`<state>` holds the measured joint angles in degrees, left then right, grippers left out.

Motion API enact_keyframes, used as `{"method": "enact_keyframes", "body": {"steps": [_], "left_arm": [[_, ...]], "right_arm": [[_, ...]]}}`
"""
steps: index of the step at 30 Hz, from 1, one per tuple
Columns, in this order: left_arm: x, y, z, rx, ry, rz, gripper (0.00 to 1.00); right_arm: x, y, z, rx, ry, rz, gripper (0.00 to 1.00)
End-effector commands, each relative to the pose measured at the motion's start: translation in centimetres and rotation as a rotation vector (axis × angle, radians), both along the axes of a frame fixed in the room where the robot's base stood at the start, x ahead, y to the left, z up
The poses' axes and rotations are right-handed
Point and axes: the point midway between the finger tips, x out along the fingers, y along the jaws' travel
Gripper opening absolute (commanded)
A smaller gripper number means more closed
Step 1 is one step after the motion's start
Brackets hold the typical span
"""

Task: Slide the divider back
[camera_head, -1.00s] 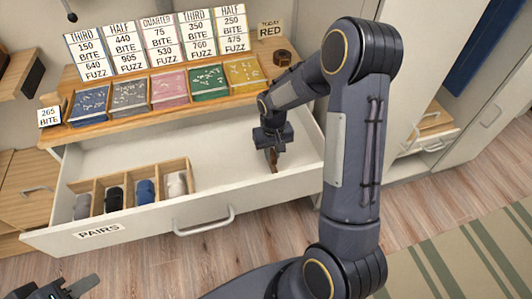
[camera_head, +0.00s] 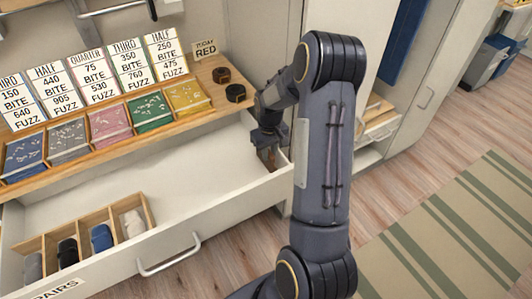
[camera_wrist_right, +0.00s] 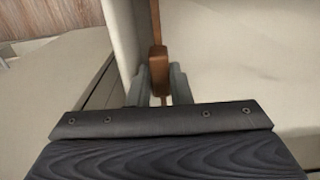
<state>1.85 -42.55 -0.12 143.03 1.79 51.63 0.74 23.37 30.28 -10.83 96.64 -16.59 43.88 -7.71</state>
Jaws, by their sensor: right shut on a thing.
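The wide white drawer (camera_head: 205,225) stands pulled out below the sloped display. My right gripper (camera_head: 267,148) reaches down into its right end and is shut on the brown wooden divider (camera_head: 269,160). In the right wrist view the divider (camera_wrist_right: 157,22) stands upright between the two fingers (camera_wrist_right: 158,82), close beside a white drawer wall. Its lower part is hidden by my gripper. My left gripper is out of view.
A wooden sorter (camera_head: 150,212) with several rolled socks sits at the drawer's left; the drawer floor between it and the divider is bare. Sloped sample trays (camera_head: 110,124) and price cards line the shelf above. Two dark rolls (camera_head: 235,93) lie near the TODAY RED card (camera_head: 205,49).

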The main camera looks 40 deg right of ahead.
Motion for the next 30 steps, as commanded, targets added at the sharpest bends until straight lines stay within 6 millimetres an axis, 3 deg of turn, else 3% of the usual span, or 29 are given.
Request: {"method": "enact_keyframes", "body": {"steps": [4, 5, 9, 20, 30], "left_arm": [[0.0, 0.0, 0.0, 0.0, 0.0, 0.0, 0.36], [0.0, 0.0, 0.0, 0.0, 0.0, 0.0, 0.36], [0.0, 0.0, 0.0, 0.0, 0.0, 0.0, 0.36], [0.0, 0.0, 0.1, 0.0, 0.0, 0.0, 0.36], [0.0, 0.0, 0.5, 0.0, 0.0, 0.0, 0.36]], "right_arm": [[0.0, 0.0, 0.1, -0.001, -0.001, 0.0, 0.0], [0.0, 0.0, 0.1, -0.001, -0.001, 0.0, 0.22], [0.0, 0.0, 0.1, -0.001, -0.001, 0.0, 0.4], [0.2, 0.7, 0.1, 0.0, -0.001, 0.001, 0.4], [1.6, 6.5, 0.1, 0.001, 0.0, 0.007, 0.4]]}}
